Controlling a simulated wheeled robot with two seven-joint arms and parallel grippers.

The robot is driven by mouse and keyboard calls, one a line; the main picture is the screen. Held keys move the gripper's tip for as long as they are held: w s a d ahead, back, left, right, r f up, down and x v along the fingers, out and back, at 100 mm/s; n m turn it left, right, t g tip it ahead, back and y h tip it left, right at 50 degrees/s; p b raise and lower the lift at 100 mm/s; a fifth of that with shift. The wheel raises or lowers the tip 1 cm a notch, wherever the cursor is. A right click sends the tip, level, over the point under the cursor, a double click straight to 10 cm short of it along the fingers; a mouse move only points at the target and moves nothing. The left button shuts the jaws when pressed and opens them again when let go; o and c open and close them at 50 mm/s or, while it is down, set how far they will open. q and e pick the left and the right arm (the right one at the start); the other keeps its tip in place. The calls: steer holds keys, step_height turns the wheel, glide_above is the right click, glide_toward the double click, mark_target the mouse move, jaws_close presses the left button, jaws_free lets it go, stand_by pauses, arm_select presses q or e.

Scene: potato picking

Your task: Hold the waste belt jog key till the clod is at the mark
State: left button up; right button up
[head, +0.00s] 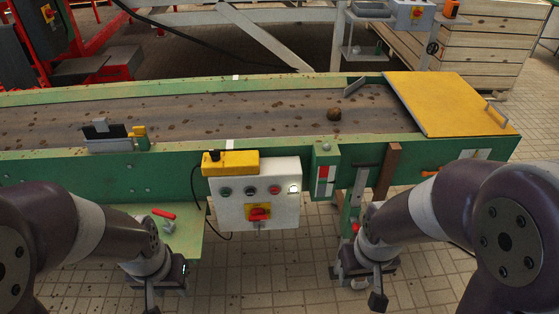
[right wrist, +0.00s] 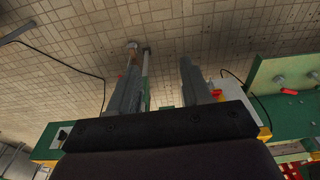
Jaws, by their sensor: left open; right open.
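A brown clod (head: 334,114) lies on the dirty waste belt (head: 270,112), right of the middle. A white mark (head: 228,144) on the near green rail and another white mark (head: 236,77) on the far rail lie left of the clod. A pale control box (head: 256,212) hangs on the near side, with several buttons, a lit white one (head: 293,189) and a red-and-yellow switch. I cannot tell which is the jog key. My left gripper (head: 167,285) is open, low and left of the box. My right gripper (head: 362,285) is open and empty, low and right; it also shows in the right wrist view (right wrist: 160,90).
A yellow pendant box (head: 232,162) with a black button sits on top of the control box. A yellow cover (head: 448,103) closes the belt's right end. A grey-and-black fixture (head: 110,138) stands on the near rail. A wooden crate (head: 470,55) stands behind.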

stand_by(0.3)
jaws_close()
stand_by(1.6)
